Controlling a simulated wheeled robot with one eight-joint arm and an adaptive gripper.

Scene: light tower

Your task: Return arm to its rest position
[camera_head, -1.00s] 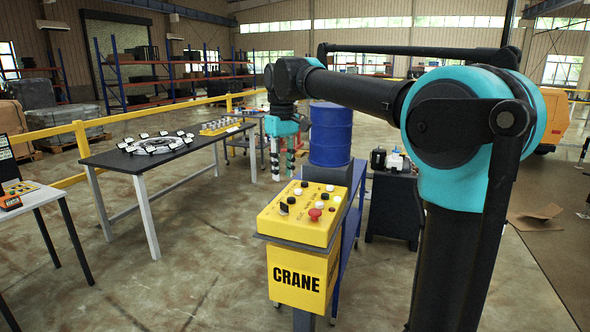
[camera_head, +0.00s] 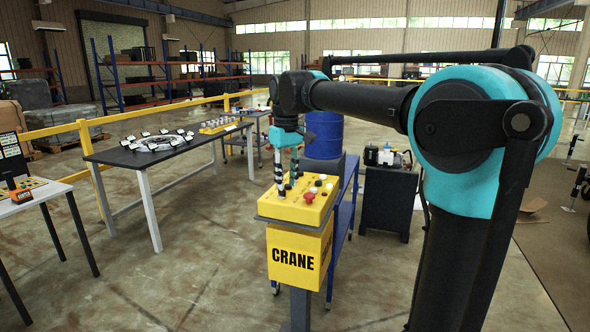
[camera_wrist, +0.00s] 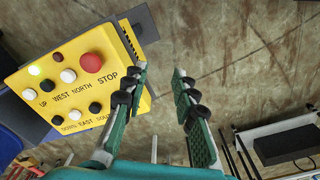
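My arm (camera_head: 360,97) reaches from the right across the head view, with its wrist bent down. My gripper (camera_head: 287,188) hangs at the left part of the yellow crane control box (camera_head: 299,257) and covers part of its button face. In the wrist view my gripper (camera_wrist: 160,70) is open with nothing between its fingers. The box (camera_wrist: 110,50) lies to the left there, with a red STOP button (camera_wrist: 91,63), black and white buttons and one lit button (camera_wrist: 36,70). I cannot tell whether a finger touches the box.
A blue cart (camera_head: 345,200) and blue barrel (camera_head: 325,133) stand behind the box. A dark cabinet (camera_head: 385,205) is right of them. A black table (camera_head: 130,160) with parts and a white table (camera_head: 40,195) are left. The floor between is clear.

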